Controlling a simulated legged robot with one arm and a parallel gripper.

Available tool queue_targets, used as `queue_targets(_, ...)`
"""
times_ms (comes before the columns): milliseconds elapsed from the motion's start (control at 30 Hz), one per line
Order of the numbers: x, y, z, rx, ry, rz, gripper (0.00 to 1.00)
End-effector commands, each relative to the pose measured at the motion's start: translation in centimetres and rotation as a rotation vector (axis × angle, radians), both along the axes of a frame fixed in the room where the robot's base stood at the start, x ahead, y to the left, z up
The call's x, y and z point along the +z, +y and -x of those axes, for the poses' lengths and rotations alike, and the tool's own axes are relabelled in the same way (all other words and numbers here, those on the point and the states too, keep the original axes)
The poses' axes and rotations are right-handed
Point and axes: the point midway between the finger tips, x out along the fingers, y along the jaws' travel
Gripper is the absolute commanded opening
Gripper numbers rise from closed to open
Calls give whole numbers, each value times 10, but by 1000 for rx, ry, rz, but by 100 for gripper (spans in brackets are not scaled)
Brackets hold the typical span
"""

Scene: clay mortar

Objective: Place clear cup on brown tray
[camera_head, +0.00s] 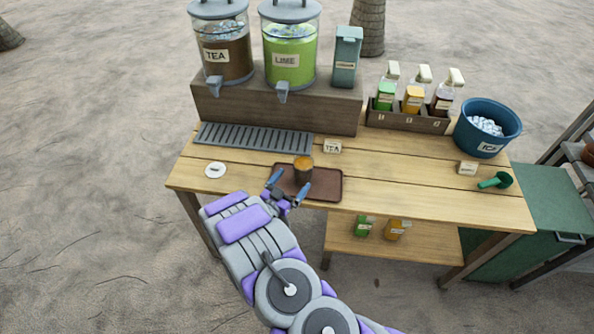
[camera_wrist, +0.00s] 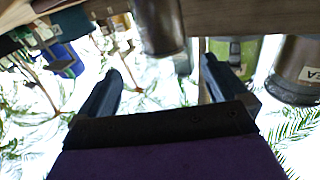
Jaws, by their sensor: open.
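The clear cup (camera_head: 303,174) holds a brown drink with an orange-toned top. It stands upright on the brown tray (camera_head: 328,187), near the tray's middle. My gripper (camera_head: 288,187) is open and empty at the tray's front left, with its blue fingers spread just in front of the cup. In the wrist view, which is upside down, the cup (camera_wrist: 160,30) appears as a dark cylinder beyond the gap between the open fingers (camera_wrist: 160,72). The cup looks apart from both fingers.
Tea (camera_head: 228,60) and lime (camera_head: 288,60) dispensers stand on a raised wooden block behind. A grey drip grate (camera_head: 255,139), white disc (camera_head: 215,170), bottle rack (camera_head: 405,122), blue ice bucket (camera_head: 488,128) and green scoop (camera_head: 496,181) share the table. Bare wood lies right of the tray.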

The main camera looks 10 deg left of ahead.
Motion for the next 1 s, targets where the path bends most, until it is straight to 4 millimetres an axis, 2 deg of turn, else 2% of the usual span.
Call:
queue_targets(100,1,9,16,2,0,2,100)
queue_targets(233,-1,15,26,1,0,5,100)
queue_targets(567,-2,18,29,0,2,4,100)
queue_targets(733,3,23,16,23,60,-74,100)
queue_targets(867,12,38,-3,84,178,-204,100)
queue_targets(1000,35,58,-21,179,312,-349,100)
